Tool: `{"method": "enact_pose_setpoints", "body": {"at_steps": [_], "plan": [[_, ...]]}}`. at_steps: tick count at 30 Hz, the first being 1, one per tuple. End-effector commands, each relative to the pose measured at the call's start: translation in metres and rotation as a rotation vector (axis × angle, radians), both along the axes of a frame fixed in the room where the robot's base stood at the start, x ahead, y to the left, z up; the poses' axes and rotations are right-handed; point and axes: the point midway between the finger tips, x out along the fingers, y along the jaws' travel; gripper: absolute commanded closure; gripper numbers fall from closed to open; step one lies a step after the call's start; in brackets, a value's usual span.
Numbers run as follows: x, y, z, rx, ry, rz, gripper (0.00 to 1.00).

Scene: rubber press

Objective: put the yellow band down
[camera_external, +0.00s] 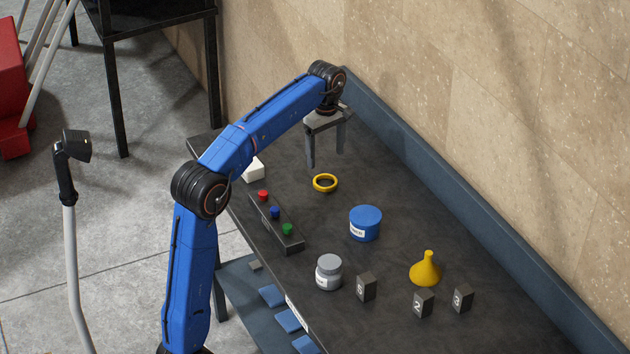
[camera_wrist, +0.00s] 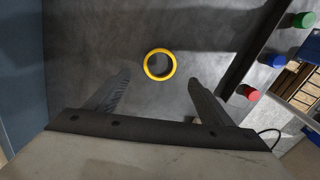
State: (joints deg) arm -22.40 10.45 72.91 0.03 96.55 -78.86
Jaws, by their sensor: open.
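The yellow band (camera_external: 325,190) is a ring that lies flat on the dark table (camera_external: 410,203), behind the button panel. In the wrist view the yellow band (camera_wrist: 160,78) shows ahead of and between the fingertips, with bare table inside it. My gripper (camera_external: 326,160) is open and empty above the far part of the table.
A panel with red, blue and green buttons (camera_external: 276,225) stands at the table's left edge. A blue tub (camera_external: 365,224), a grey jar (camera_external: 328,273), a yellow funnel (camera_external: 425,270) and numbered dark blocks (camera_external: 366,288) stand nearer. A blue ledge (camera_external: 450,172) borders the wall.

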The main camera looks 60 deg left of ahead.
Motion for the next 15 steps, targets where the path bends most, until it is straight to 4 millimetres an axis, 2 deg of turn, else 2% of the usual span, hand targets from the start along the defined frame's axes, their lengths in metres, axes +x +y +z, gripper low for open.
{"method": "enact_pose_setpoints", "body": {"at_steps": [6,15], "plan": [[0.000,0.000,0.027,0.000,-0.001,0.000,0.25],[0.000,0.000,0.035,0.000,0.000,0.000,0.25]]}}
